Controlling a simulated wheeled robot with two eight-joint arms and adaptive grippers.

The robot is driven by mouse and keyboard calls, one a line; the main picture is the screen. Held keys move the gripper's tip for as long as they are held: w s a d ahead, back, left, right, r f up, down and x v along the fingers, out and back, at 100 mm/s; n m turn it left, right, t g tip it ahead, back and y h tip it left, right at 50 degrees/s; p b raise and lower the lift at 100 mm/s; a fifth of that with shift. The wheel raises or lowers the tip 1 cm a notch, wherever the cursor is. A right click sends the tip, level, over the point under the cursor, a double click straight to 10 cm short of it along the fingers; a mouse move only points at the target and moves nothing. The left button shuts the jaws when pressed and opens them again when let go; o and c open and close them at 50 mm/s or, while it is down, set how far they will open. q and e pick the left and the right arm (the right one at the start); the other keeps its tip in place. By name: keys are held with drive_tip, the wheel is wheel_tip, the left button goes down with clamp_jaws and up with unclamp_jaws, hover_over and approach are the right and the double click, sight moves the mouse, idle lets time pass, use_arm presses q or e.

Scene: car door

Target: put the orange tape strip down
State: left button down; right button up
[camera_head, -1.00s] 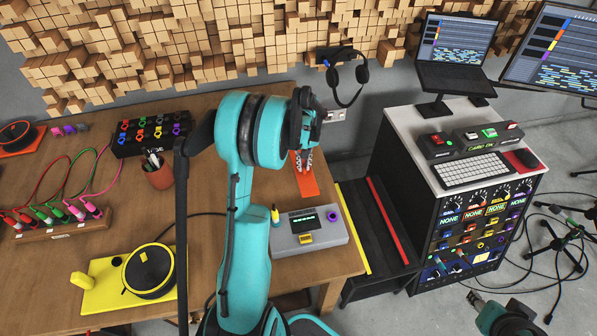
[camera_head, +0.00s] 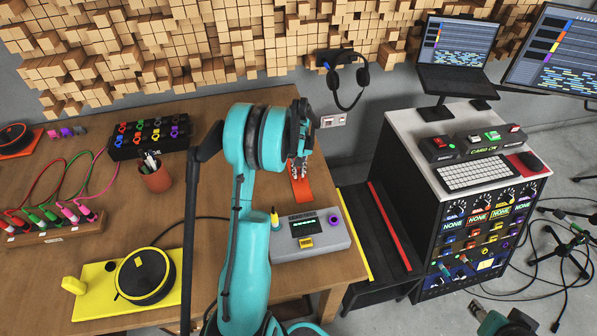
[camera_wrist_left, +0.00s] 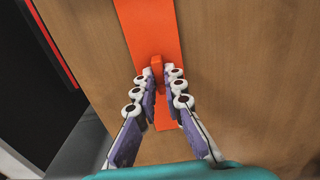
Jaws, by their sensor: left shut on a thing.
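The orange tape strip (camera_head: 302,188) is on or just above the wooden table near its right edge, behind the grey device. In the left wrist view the strip (camera_wrist_left: 147,30) runs away from me, flat along the wood, with a small raised orange tab (camera_wrist_left: 157,65). My left gripper (camera_head: 298,168) points down over the strip. In the left wrist view its fingers (camera_wrist_left: 157,80) are closed around the tab. I cannot tell if the strip touches the wood. My arm hides part of the strip in the head view.
A grey device with a screen (camera_head: 283,250) stands in front of the strip. A yellow plate with a black dial (camera_head: 95,296) lies at the front left. A pen cup (camera_head: 157,181) stands left of my arm. Beyond the table's right edge are a dark gap and a white-topped cabinet (camera_head: 400,145).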

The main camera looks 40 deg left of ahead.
sight(299, 173)
use_arm(q)
drive_tip(key=c, duration=1.6)
unclamp_jaws()
drive_tip(key=shift+r+p, duration=0.4)
wheel_tip(299, 173, up, 11)
drive_tip(key=p, duration=0.4)
drive_tip(key=s+d+r+m+t, duration=0.3)
drive_tip(key=s+d+r+m, duration=0.15)
drive_tip(key=d+r, duration=0.85)
drive_tip(key=shift+s+d+f+m+t, duration=0.15)
drive_tip(key=shift+s+d+m+t, duration=0.7)
drive_tip(key=shift+s+d, duration=1.5)
drive_tip(key=shift+s+d+f+m+t, duration=0.15)
drive_tip(key=shift+s+d+m+t, duration=0.65)
drive_tip(key=shift+s+d, duration=1.5)
drive_tip(key=shift+s+d+f+m+t, duration=0.15)
drive_tip(key=shift+s+d+m+t, duration=0.3)
drive_tip(key=shift+s+d+m, duration=1.35)
